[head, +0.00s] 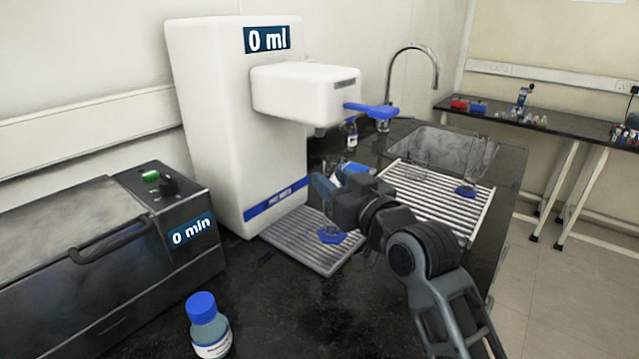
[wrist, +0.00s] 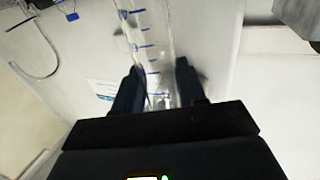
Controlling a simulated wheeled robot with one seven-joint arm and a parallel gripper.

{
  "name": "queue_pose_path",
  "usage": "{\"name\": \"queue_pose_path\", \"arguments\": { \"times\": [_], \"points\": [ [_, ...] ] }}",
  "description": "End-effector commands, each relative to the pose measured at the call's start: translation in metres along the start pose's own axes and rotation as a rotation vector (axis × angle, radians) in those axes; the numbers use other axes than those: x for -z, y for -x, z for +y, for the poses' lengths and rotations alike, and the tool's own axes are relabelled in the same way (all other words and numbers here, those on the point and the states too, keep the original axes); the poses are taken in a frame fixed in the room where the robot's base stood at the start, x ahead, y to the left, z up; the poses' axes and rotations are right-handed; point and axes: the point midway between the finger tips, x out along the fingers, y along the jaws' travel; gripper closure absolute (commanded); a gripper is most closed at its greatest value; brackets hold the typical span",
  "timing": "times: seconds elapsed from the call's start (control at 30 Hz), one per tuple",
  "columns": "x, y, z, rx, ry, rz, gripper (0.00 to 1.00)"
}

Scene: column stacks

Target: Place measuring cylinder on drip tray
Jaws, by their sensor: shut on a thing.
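The measuring cylinder (wrist: 150,45) is clear with blue graduation marks and stands between my fingers in the wrist view. In the head view its blue base (head: 331,234) shows over the right part of the ribbed drip tray (head: 290,240), below the white dispenser. I cannot tell whether the base touches the tray. My gripper (head: 335,182) is shut on the cylinder, and its fingers also show in the wrist view (wrist: 160,88). Most of the clear tube is hard to see in the head view.
The white dispenser (head: 235,120) overhangs the tray with its spout head (head: 305,95). A draining rack (head: 415,205) with other clear glassware (head: 478,160) lies right of my arm, by the sink. A blue-capped bottle (head: 207,325) stands at the front, beside the black heater box (head: 100,260).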

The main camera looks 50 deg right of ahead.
Motion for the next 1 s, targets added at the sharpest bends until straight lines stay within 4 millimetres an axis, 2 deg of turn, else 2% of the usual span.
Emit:
{"name": "queue_pose_path", "arguments": {
  "times": [0.1,0.3,0.37,0.63,1.0],
  "points": [
    [0.003,-0.028,0.001,-0.001,0.0,0.002,1.0],
    [0.001,-0.051,0.001,-0.001,0.001,0.001,1.0],
    [-0.001,-0.053,0.0,-0.001,0.001,0.0,1.0],
    [-0.032,-0.053,0.001,-0.001,0.0,-0.002,1.0],
    [-0.037,-0.053,0.0,-0.001,0.001,0.001,1.0]
  ]
}}
